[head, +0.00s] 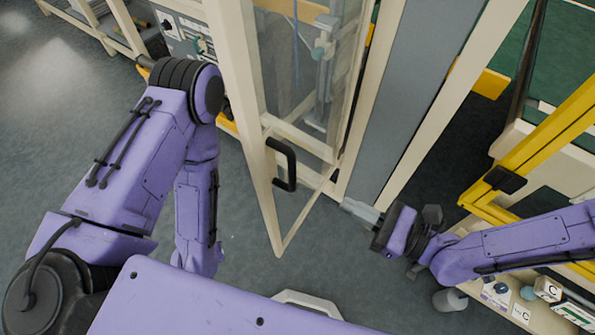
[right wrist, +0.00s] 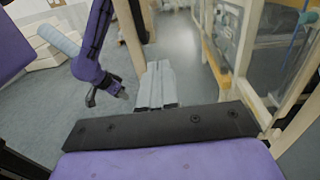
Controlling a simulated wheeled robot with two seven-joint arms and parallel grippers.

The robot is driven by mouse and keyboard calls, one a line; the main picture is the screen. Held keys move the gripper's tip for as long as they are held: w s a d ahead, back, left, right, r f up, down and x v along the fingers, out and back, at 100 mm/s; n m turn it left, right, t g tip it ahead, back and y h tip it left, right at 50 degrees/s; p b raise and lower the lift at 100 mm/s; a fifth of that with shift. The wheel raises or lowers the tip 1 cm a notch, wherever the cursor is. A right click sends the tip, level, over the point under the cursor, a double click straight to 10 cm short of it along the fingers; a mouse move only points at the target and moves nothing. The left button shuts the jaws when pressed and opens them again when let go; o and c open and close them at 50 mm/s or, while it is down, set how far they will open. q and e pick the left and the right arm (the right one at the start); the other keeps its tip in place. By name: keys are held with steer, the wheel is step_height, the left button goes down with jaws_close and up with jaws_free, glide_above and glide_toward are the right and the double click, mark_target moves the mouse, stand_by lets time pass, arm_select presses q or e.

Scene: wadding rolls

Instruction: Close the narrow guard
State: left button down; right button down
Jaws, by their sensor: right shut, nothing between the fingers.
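The narrow guard (head: 262,150) is a tall cream-framed door with a clear panel and a black handle (head: 284,165). It stands ajar in the head view, its handle side swung out towards me. My right gripper (head: 350,206) is right of the guard's lower corner, in front of the grey post, apart from the handle. Its grey fingers (right wrist: 157,82) are together and empty in the right wrist view. My left arm hangs left of the guard in the head view, its gripper hidden there. My left gripper (right wrist: 121,94) shows small in the right wrist view, its jaws unclear.
A grey post (head: 395,95) with cream frame members stands right of the guard. A yellow frame (head: 540,145) and a cream bench with labelled boxes (head: 545,288) are at the right. A grey cylinder (head: 450,299) is near the bench. Floor is clear below the guard.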

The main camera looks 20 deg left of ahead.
mark_target(285, 173)
steer(key=p+x, duration=0.3)
steer(key=x, duration=0.8)
steer(key=shift+w+a+p, duration=0.15)
steer(key=shift+a+p, duration=0.15)
steer(key=shift+a, duration=0.05)
steer(key=shift+w+a, duration=0.15)
steer(key=shift+a, duration=0.4)
steer(key=shift+f, duration=0.1)
steer(key=shift+a, duration=0.1)
